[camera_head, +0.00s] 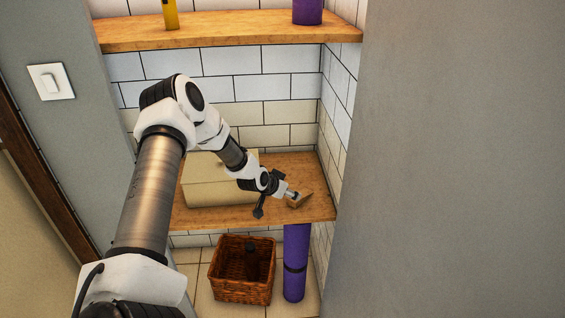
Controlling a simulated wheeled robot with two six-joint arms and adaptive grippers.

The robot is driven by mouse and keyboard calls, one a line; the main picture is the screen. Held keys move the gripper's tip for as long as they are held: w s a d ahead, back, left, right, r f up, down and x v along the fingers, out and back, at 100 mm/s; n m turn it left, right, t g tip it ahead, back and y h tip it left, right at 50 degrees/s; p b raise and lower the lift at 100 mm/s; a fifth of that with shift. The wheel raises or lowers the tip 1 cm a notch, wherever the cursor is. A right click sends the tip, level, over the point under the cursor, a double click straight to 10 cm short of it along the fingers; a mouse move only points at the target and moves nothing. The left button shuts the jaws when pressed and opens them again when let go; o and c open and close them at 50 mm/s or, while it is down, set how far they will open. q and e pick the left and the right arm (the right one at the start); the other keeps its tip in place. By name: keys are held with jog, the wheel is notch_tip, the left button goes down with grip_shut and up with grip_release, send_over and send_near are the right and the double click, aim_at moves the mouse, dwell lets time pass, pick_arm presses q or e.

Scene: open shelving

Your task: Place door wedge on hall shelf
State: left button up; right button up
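A small brown wooden door wedge (301,200) is near the front right of the lower wooden shelf (212,217). My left gripper (292,194) reaches in from the left, with its tip right at the wedge's left side. The fingers are too small in view to tell whether they are closed on the wedge or only beside it. I cannot tell whether the wedge rests on the shelf or is just above it. My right gripper is not in view.
A cream box (205,187) stands on the lower shelf, partly behind my arm. An upper shelf (230,27) holds a yellow item (170,14) and a purple item (308,10). Below are a wicker basket (240,290) and a purple roll (296,265). Walls close both sides.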

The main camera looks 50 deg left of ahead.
pick_arm(q)
jog(key=p+v, duration=0.2)
jog(key=v, duration=0.3)
jog(key=s+d+f+g+h, duration=0.15)
jog(key=s+d+f, duration=0.25)
jog(key=d, duration=0.5)
jog(key=s+d+f+g, duration=0.2)
jog(key=s+d+f, duration=0.15)
jog(key=d, duration=0.55)
jog(key=s+d+f+g, duration=0.1)
jog(key=s+d, duration=0.3)
jog(key=s, duration=0.3)
jog(key=s+d+f+g, duration=0.1)
jog(key=s+d, duration=0.3)
jog(key=s, duration=0.4)
jog(key=s+d+f+m+g, duration=0.1)
jog(key=s+d+f+g, duration=0.1)
jog(key=s, duration=0.6)
jog(key=shift+d+g, duration=0.75)
jog(key=shift+d, duration=0.25)
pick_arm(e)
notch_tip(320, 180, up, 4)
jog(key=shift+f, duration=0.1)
pick_arm(q)
jog(key=shift+y, duration=0.25)
